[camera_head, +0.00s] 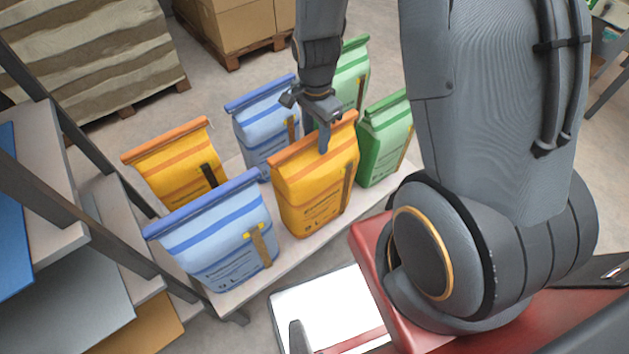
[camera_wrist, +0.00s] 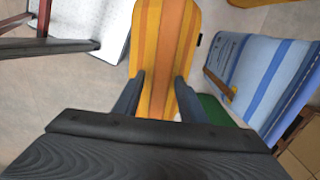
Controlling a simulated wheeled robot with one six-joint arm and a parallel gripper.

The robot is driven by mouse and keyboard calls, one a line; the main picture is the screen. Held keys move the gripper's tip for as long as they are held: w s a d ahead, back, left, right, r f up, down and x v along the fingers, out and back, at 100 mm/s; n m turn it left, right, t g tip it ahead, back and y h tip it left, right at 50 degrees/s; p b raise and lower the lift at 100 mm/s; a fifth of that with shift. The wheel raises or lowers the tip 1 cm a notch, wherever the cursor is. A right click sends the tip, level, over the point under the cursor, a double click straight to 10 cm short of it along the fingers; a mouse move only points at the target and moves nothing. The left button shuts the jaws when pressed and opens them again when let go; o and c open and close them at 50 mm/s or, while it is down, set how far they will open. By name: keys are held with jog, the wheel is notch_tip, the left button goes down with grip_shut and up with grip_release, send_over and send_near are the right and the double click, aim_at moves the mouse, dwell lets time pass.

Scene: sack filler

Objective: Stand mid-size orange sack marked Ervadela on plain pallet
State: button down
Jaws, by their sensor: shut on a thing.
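My gripper (camera_head: 324,138) points down and is shut on the top of an orange sack (camera_head: 311,192) at the front right of a pale bench (camera_head: 290,262). In the wrist view this striped orange sack (camera_wrist: 165,40) lies between my two fingers (camera_wrist: 158,85). The sack is upright; I cannot tell whether its bottom rests on the bench. Its label is too small to read. A second orange sack (camera_head: 178,168) stands at the back left of the bench, with a dark strap. No empty plain pallet can be made out.
Close around the held sack stand a front blue sack (camera_head: 215,245), a back blue sack (camera_head: 266,122) and a green sack (camera_head: 384,142); another green sack (camera_head: 355,72) is behind. Shelving (camera_head: 75,240) is at left. Pallets with sheets (camera_head: 85,60) and cartons (camera_head: 240,22) stand behind.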

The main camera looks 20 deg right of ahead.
jog(key=shift+r+p, duration=2.35)
jog(key=shift+r, duration=0.45)
